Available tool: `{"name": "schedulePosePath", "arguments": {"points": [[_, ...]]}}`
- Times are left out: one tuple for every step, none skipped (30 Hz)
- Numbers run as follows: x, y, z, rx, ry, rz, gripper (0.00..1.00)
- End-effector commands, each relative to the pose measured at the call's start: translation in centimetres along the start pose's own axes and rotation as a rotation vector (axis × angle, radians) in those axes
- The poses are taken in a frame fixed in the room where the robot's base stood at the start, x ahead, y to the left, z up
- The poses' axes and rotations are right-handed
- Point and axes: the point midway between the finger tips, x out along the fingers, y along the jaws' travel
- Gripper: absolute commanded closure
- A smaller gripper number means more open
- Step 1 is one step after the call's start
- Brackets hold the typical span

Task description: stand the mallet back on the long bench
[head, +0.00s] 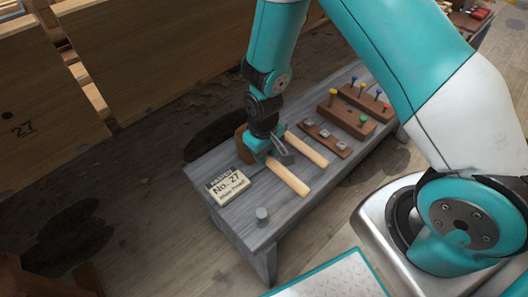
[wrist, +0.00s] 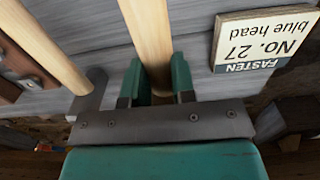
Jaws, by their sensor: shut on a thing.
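The mallet, with a brown wooden head (head: 243,146) and a pale handle (head: 287,179), is at the long grey bench (head: 225,165), its handle roughly level. My gripper (head: 266,158) is over the bench, shut on the mallet's handle close to the head. In the wrist view the handle (wrist: 148,35) runs between the two green fingers (wrist: 157,92). The mallet's head is partly hidden by my gripper in the head view. I cannot tell whether the mallet touches the bench top or hangs just above it.
A metal-headed hammer (head: 308,151) lies close beside the mallet; its handle also shows in the wrist view (wrist: 40,45). A sign reading No. 27 (head: 227,186), a grey peg (head: 262,215), a wooden block with metal pieces (head: 327,138) and racks with coloured pegs (head: 346,120) are on the bench.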

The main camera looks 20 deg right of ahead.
Motion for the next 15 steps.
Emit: {"name": "schedulePosePath", "arguments": {"points": [[0.15,0.00,-0.04,0.000,0.001,0.000,1.00],[0.22,0.00,-0.04,0.000,0.001,0.000,1.00],[0.30,0.00,-0.04,0.000,0.001,0.000,1.00],[0.36,0.00,-0.04,0.000,0.001,0.000,1.00],[0.42,0.00,-0.04,0.000,0.001,0.000,1.00],[0.50,0.00,-0.04,0.000,0.001,0.000,1.00],[0.56,0.00,-0.04,0.000,0.001,0.000,1.00],[0.62,0.00,-0.05,0.000,0.001,0.000,1.00],[0.70,0.00,-0.05,0.000,0.001,0.000,1.00],[0.65,0.00,-0.05,0.000,0.001,0.000,0.71],[0.62,0.00,-0.05,0.000,0.001,0.000,0.64],[0.61,0.00,-0.05,0.000,0.001,0.000,0.55],[0.62,0.00,-0.05,0.000,0.001,0.000,0.48],[0.62,0.00,-0.05,0.000,0.001,0.000,0.46],[0.62,0.00,-0.04,0.000,0.001,0.000,0.46]]}}
